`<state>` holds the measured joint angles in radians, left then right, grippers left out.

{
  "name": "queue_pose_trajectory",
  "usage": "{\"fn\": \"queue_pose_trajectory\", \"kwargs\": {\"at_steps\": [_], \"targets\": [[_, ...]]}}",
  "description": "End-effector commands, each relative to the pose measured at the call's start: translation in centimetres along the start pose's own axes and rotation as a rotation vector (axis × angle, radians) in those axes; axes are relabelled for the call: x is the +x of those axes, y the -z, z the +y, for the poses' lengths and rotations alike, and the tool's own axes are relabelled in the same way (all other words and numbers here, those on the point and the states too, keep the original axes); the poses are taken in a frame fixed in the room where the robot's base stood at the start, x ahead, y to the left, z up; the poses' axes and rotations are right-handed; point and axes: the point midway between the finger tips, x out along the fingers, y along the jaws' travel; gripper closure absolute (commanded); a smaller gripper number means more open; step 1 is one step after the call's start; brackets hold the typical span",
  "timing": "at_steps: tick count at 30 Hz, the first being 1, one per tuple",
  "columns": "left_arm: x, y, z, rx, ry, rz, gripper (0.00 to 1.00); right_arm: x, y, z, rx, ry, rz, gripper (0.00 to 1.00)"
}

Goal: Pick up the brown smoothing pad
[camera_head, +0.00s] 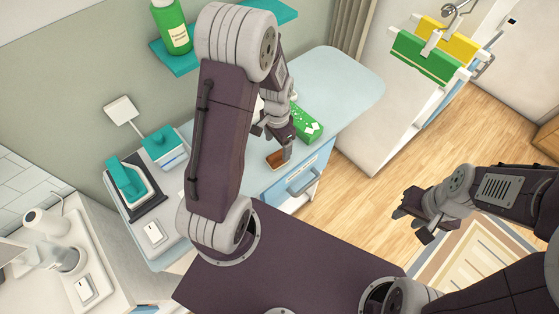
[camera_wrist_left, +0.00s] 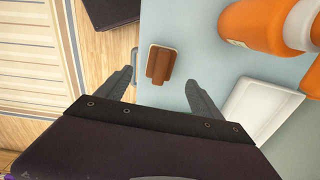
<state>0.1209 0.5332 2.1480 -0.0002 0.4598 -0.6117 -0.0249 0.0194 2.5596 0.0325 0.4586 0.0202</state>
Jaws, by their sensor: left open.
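The brown smoothing pad (camera_head: 276,160) lies flat on the light blue counter (camera_head: 345,88), near its front edge. In the left wrist view the pad (camera_wrist_left: 160,64) has a raised darker brown grip on a lighter base. My left gripper (camera_head: 273,143) is open and empty above the counter, close to the pad. In the left wrist view its fingers (camera_wrist_left: 158,78) stand apart, with the pad between and slightly beyond their tips. Contact is not visible. My right gripper (camera_head: 413,222) is apart from the counter, over the floor, with its fingers spread and nothing between them.
A green patterned box (camera_head: 306,122) stands on the counter behind the left gripper. An orange bottle (camera_wrist_left: 255,22) and a white tray (camera_wrist_left: 262,105) lie right of the pad in the wrist view. A drawer handle (camera_head: 303,181) projects below the counter edge.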

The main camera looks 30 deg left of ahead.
Motion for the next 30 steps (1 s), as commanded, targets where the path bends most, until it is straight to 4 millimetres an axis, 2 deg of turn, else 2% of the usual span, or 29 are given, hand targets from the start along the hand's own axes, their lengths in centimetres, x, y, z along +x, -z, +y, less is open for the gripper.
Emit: {"fn": "queue_pose_trajectory", "kwargs": {"at_steps": [3, 10, 15, 18, 25, 26, 30], "targets": [[1.7, -0.1, 0.1, 0.000, -0.003, -0.003, 0.24, -0.3, 0.0, 0.0, 0.000, 0.000, 0.000, 0.64], [3.0, -0.1, 0.1, -0.001, -0.003, -0.004, 0.24, -0.5, 0.0, 0.0, 0.000, 0.000, 0.000, 0.64], [6.0, 0.0, 0.1, -0.001, -0.004, -0.006, 0.24, -1.2, 0.1, 0.0, 0.000, 0.000, 0.000, 0.64], [7.2, 0.1, 0.0, -0.001, -0.002, -0.002, 0.24, -1.2, 0.1, 0.0, 0.000, 0.000, 0.000, 0.64], [7.5, 0.1, 0.0, -0.001, 0.000, 0.000, 0.24, -1.2, 0.1, 0.0, 0.000, 0.000, 0.000, 0.64], [7.5, 0.1, 0.0, -0.001, 0.000, 0.000, 0.29, -1.2, 0.1, 0.0, 0.000, 0.000, 0.000, 0.64], [7.5, 0.1, 0.0, -0.002, 0.000, 0.000, 0.68, -1.2, 0.1, 0.0, 0.000, 0.000, 0.000, 0.64]]}}
